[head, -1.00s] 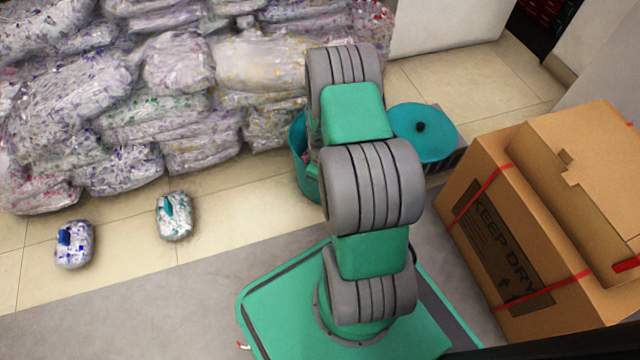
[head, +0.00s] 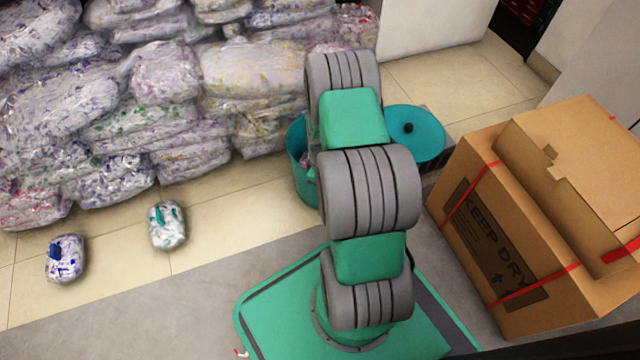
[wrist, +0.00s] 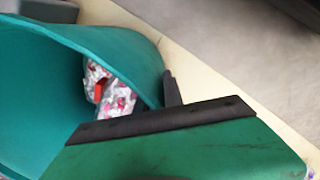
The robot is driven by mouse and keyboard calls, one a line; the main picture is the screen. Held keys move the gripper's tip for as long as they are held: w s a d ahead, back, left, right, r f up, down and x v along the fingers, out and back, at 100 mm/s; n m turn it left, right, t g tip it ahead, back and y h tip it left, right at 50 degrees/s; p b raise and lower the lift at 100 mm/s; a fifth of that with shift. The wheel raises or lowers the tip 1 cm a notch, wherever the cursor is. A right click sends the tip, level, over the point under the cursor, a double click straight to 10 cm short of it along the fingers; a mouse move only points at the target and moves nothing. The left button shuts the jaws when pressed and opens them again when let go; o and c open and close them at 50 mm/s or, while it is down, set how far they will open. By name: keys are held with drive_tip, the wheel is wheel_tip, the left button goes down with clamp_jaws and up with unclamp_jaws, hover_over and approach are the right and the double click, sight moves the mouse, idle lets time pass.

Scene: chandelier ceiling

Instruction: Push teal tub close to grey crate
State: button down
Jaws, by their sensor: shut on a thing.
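The teal tub (head: 298,166) stands on the floor behind my arm in the head view, which hides much of it. In the wrist view I look into the open tub (wrist: 50,100), where a red-and-white wrapped package (wrist: 112,88) lies. My gripper (wrist: 168,106) is shut on the tub's rim, with a dark finger on the outer side; in the head view my arm hides it. The grey crate (head: 436,160) shows only as a dark slatted edge, right of the tub, under a round teal lid (head: 416,134) with a black knob.
A large cardboard box (head: 530,230) marked KEEP DRY stands at right, near the crate. Stacked wrapped bundles (head: 140,100) fill the back left. Two small wrapped packs (head: 66,258) (head: 167,225) lie on the floor at left. The tile floor between is clear.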

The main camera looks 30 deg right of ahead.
drive_tip(key=c, duration=1.4)
unclamp_jaws()
wheel_tip(320, 180, up, 8)
drive_tip(key=p, duration=0.4)
drive_tip(key=shift+s+a+f, duration=0.1)
drive_tip(key=shift+a, duration=0.05)
drive_tip(key=shift+r, duration=0.25)
drive_tip(key=w+a+r+m+t+p, duration=0.1)
drive_tip(key=a+r+p, duration=0.35)
drive_tip(key=r, duration=0.75)
drive_tip(key=a+r+m+p, duration=0.1)
drive_tip(key=r+p, duration=0.7)
drive_tip(key=r, duration=0.5)
drive_tip(key=w+a+r+m+t+p, duration=0.1)
drive_tip(key=a+r+p, duration=0.35)
drive_tip(key=r, duration=0.75)
drive_tip(key=s+a+r+m+p, duration=0.1)
drive_tip(key=s+a+r+p, duration=0.2)
drive_tip(key=r+p, duration=0.3)
drive_tip(key=s+a+r+m+p, duration=0.1)
drive_tip(key=s+r+p, duration=0.3)
drive_tip(key=r, duration=1.1)
drive_tip(key=s+a+r+m+t+p, duration=0.1)
drive_tip(key=s+a+r+p, duration=0.3)
drive_tip(key=r+p, duration=0.6)
drive_tip(key=shift+s+a+r, duration=0.3)
drive_tip(key=shift+s, duration=0.05)
